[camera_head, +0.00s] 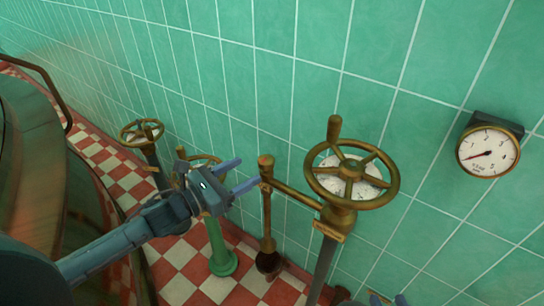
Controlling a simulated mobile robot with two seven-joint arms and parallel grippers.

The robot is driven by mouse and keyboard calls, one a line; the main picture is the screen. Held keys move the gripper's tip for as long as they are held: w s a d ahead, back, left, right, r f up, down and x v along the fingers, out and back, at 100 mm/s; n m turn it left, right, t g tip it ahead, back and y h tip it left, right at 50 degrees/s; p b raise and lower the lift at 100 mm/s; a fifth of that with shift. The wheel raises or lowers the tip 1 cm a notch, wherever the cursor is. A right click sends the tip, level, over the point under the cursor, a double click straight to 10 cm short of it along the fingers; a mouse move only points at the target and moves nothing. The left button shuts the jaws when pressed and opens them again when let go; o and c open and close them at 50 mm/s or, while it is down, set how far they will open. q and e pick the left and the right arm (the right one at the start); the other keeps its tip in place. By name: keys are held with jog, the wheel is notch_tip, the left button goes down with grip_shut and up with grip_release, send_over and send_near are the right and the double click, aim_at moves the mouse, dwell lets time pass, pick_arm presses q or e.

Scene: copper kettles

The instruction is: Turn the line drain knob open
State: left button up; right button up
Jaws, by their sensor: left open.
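Several brass handwheels stand along the wall, and their labels are too small to read, so I cannot tell which is the line drain knob. The large handwheel (352,190) has an upright peg and a white dial behind its spokes. A smaller handwheel (142,133) stands at the far left. Another handwheel (205,158) on a green post (219,245) is partly hidden behind my left gripper (243,174). That gripper is open and empty, its fingers pointing right towards a brass upright (266,205).
A round gauge (488,150) hangs on the green tiled wall at the right. A large dark vessel (40,165) with a curved rail (45,80) fills the left side. A horizontal brass pipe (296,194) joins the upright to the large wheel's post. The floor is red and white checkered.

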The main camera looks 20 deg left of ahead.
aim_at(272, 156)
pick_arm(q)
jog(key=x, duration=0.9)
jog(key=shift+w+d, duration=0.1)
jog(key=shift+w, duration=0.1)
jog(key=c, duration=1)
